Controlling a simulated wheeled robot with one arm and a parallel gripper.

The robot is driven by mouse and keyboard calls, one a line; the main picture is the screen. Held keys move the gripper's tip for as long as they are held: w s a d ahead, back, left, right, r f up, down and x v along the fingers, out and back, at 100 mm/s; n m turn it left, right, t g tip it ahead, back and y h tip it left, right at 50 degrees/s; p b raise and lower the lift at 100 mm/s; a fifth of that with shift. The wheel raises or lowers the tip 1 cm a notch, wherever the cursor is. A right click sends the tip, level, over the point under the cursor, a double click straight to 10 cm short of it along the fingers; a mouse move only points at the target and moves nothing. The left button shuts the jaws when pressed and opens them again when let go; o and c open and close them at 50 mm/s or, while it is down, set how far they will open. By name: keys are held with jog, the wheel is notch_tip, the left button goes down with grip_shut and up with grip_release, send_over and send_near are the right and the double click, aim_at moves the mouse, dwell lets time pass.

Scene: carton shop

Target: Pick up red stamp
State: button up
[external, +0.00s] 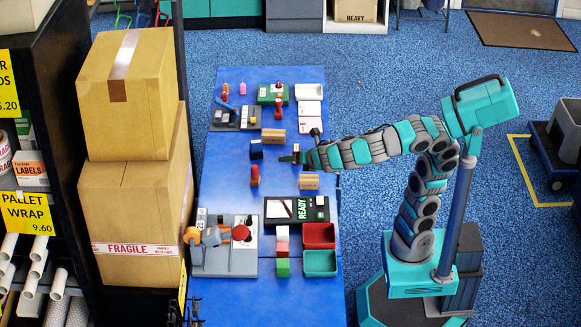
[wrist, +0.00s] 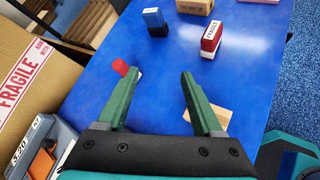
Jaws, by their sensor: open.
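The red stamp (wrist: 212,38), a red block with a white FRAGILE label, is on the blue table, ahead and slightly right of my gripper in the wrist view. In the external view only a small red part of it (external: 296,147) shows beside the gripper, mostly hidden by the arm. My gripper (external: 289,159) is over the right half of the table. Its two green fingers (wrist: 152,95) are spread apart with nothing between them, and the stamp is beyond their tips.
A blue stamp (wrist: 153,20) stands left of the red one, with a cardboard block (wrist: 195,4) behind. A red-knobbed item (wrist: 120,67) is beside the left finger, a wooden block (wrist: 208,115) under the right. Large cartons (external: 130,205) border the table's left. Blue table between is bare.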

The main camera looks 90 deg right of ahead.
jog(key=w+a+n+t+y+b, duration=0.1)
jog(key=w+a+n+t+b, duration=0.3)
jog(key=w+a, duration=0.6)
jog(key=n+g+h+b, duration=0.1)
jog(key=g+h+b, duration=0.1)
jog(key=b, duration=0.2)
send_near(257, 168)
jog(key=shift+w+a+f, duration=0.1)
jog(key=shift+w+f, duration=0.35)
jog(key=shift+w, duration=0.25)
jog(key=shift+s+d+f+g+h+b, duration=0.3)
jog(key=shift+g+h+b, duration=0.1)
jog(key=shift+b, duration=0.15)
jog(key=shift+w+d+f, duration=0.1)
jog(key=shift+d, duration=0.05)
jog(key=x, duration=0.4)
jog(key=r+x, duration=0.1)
jog(key=x, duration=0.2)
jog(key=shift+w+b, duration=0.4)
grip_shut()
